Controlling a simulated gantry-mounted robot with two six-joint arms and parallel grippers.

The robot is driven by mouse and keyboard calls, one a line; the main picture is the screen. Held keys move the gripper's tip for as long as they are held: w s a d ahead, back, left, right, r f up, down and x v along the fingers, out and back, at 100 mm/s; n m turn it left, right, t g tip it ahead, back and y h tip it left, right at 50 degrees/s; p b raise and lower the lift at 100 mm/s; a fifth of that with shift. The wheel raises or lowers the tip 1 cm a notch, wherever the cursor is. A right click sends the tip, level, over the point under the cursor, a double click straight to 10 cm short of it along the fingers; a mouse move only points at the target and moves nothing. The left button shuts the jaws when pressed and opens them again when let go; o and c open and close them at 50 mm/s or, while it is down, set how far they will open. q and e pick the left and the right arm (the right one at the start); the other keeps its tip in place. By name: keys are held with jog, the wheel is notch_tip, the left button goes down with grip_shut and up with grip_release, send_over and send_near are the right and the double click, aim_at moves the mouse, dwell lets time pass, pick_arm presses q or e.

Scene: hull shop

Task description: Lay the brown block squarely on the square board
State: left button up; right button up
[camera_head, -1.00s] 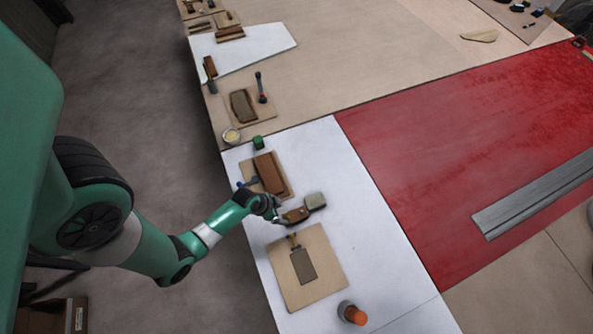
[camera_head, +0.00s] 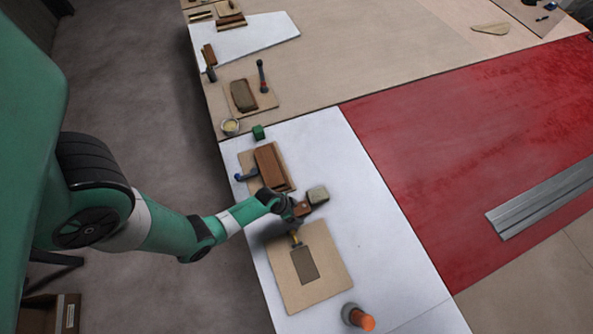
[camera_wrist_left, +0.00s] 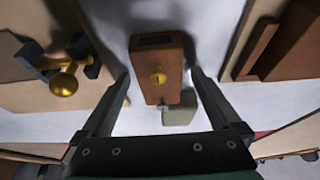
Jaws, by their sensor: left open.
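The brown block (camera_head: 302,209) lies on the white sheet, partly hidden by my left gripper in the head view. In the left wrist view the brown block (camera_wrist_left: 158,64) shows a brass knob on its face and a dark slot at one end. My left gripper (camera_wrist_left: 160,88) is open, with one finger on each side of the block and gaps showing. The square tan board (camera_head: 336,268) lies just below the block in the head view. It bears a dark grey rectangle (camera_head: 305,264) and a brass-knobbed fitting (camera_wrist_left: 64,82). My right gripper is out of view.
A grey-green block (camera_head: 318,194) sits close beside the brown block. Another board with a red-brown block (camera_head: 268,165) lies above it in the head view. An orange-tipped cylinder (camera_head: 358,317) stands near the bottom. The white sheet to the right is clear.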

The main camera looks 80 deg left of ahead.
pick_arm(q)
grip_shut()
dwell(0.4)
jog(key=shift+r, duration=0.1)
jog(key=shift+r+p, duration=0.4)
jog(key=shift+r, duration=0.2)
jog(key=s+d+r+p, duration=0.6)
jog(key=d+r+p, duration=0.1)
jog(key=d+r, duration=0.4)
jog(key=shift+s+d+r, duration=0.15)
jog(key=shift+d+r, duration=0.2)
jog(key=shift+d, duration=0.45)
